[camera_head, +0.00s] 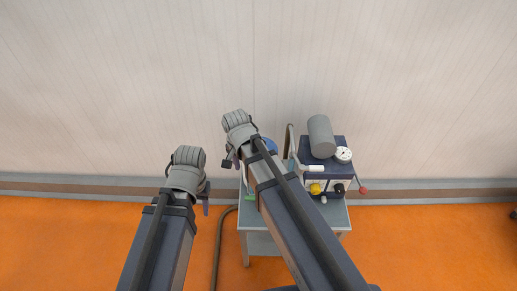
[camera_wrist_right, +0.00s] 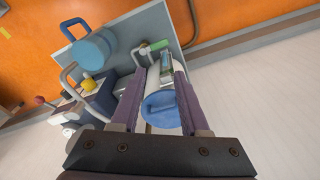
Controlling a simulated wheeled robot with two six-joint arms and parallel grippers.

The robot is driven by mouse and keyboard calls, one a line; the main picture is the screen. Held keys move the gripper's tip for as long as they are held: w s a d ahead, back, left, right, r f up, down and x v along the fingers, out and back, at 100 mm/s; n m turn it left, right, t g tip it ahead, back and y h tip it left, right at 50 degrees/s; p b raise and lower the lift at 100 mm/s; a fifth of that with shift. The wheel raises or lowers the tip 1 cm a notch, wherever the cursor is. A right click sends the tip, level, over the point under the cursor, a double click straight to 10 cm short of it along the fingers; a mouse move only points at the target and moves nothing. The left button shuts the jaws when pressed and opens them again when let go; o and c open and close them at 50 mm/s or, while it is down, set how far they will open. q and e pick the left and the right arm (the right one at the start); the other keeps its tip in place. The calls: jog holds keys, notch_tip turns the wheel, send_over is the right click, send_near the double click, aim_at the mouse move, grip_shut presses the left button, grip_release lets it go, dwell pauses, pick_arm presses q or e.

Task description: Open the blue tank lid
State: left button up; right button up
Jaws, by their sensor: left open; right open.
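A blue round lid (camera_wrist_right: 160,108) shows between the two purple fingers of my right gripper (camera_wrist_right: 158,74) in the right wrist view. The right finger covers part of its edge. I cannot tell how far it lies beyond the fingers, and no contact shows. In the head view a bit of blue (camera_head: 270,146) shows beside my right arm, which hides most of that spot. My right gripper (camera_head: 232,161) is open there, at the left side of the cart. My left gripper (camera_head: 206,198) is open and empty, further left and off the cart.
A grey cart (camera_head: 337,214) stands by the wall. It carries a dark box with a grey cylinder (camera_head: 321,136), a white round part (camera_head: 343,155) and a yellow knob (camera_head: 315,189). Orange floor is free left of the cart.

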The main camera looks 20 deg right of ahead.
jog(key=w+d+m+t, duration=0.1)
jog(key=w+d+m, duration=0.8)
jog(key=m, duration=0.4)
jog(key=w+f+b, duration=0.1)
jog(key=f+b, duration=0.1)
jog(key=w+f+b, duration=0.1)
jog(key=f+b, duration=0.1)
jog(key=b, duration=0.1)
jog(key=f+b, duration=0.2)
jog(key=f, duration=0.1)
jog(key=shift+w+a, duration=0.15)
jog(key=shift+w, duration=0.25)
jog(key=shift+c, duration=0.2)
grip_shut()
dwell(0.4)
